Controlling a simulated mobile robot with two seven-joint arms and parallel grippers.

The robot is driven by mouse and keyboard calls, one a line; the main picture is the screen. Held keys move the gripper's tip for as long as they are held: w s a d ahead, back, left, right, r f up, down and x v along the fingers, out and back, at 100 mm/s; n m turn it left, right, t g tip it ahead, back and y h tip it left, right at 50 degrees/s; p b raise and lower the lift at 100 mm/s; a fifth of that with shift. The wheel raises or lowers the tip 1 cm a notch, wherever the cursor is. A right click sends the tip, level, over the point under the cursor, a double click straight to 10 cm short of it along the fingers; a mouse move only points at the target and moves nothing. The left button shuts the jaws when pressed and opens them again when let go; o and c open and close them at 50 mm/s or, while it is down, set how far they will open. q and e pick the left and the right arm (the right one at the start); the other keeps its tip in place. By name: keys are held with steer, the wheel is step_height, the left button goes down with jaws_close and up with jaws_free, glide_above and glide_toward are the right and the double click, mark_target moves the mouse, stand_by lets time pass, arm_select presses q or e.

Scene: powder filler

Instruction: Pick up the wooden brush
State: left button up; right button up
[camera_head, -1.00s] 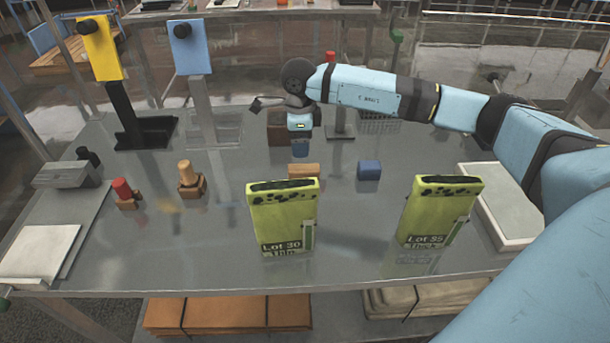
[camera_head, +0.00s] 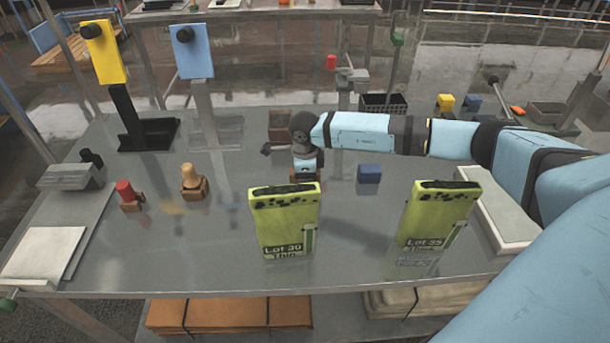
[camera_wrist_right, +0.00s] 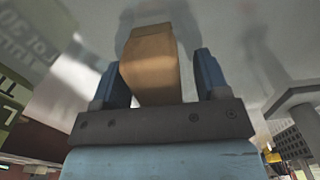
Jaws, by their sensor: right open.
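A plain brown wooden block (camera_wrist_right: 150,62), which I take to be the wooden brush, lies on the grey table in the right wrist view. No bristles show. My right gripper (camera_wrist_right: 154,82) is open, with one blue finger on each side of the block. A narrow gap shows beside each finger. In the head view the right gripper (camera_head: 305,176) is low over the table and mostly covers the block. My left gripper is not in view.
A blue block (camera_head: 369,173) lies just right of the gripper. Two green bags (camera_head: 285,222) (camera_head: 437,215) stand nearer the front edge. Two knob-handled wooden pieces (camera_head: 131,200) (camera_head: 193,184) are at left. A brown box (camera_head: 281,126) stands behind the gripper.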

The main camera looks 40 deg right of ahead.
steer(key=c, duration=1)
steer(key=shift+r, duration=0.15)
